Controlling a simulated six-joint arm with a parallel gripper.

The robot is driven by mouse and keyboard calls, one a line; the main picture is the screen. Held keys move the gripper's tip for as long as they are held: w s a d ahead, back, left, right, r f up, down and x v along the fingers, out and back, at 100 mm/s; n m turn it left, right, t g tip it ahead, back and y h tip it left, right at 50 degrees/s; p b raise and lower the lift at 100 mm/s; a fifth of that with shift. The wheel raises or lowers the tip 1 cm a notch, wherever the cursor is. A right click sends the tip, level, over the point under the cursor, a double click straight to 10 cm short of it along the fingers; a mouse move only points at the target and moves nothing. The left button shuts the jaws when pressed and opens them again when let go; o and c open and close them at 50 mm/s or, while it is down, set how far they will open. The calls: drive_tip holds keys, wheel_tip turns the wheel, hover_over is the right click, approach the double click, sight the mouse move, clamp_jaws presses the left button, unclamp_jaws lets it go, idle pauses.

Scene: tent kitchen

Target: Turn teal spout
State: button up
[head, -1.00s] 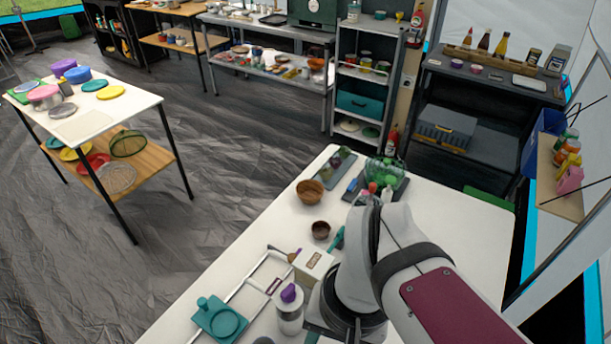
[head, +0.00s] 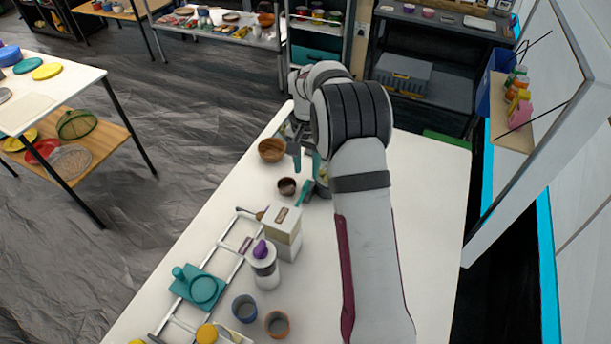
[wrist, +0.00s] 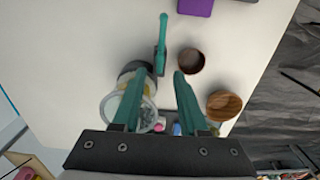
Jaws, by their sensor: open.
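The teal spout (head: 304,193) points toward the near side of the white table in the head view. In the wrist view the spout (wrist: 162,45) is a slim teal bar beside a round clear container (wrist: 140,112), ahead of the fingertips. My gripper (head: 306,160) is above the far part of the table, close to the spout. In the wrist view my gripper (wrist: 158,80) has its two teal fingers apart with nothing between them. The left finger covers part of the container. My arm hides much of the container in the head view.
A dark brown cup (wrist: 191,60) and a wooden bowl (wrist: 224,104) stand close to the right finger. A beige box (head: 284,232), a jar with a purple knob (head: 264,265) and a teal tray (head: 198,288) stand nearer. The table's right side is mostly clear.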

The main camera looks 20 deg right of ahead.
sight(306, 183)
wheel_tip(306, 183, down, 5)
drive_tip(key=shift+r, duration=0.2)
clamp_jaws()
drive_tip(key=shift+r, duration=0.1)
idle(1.3)
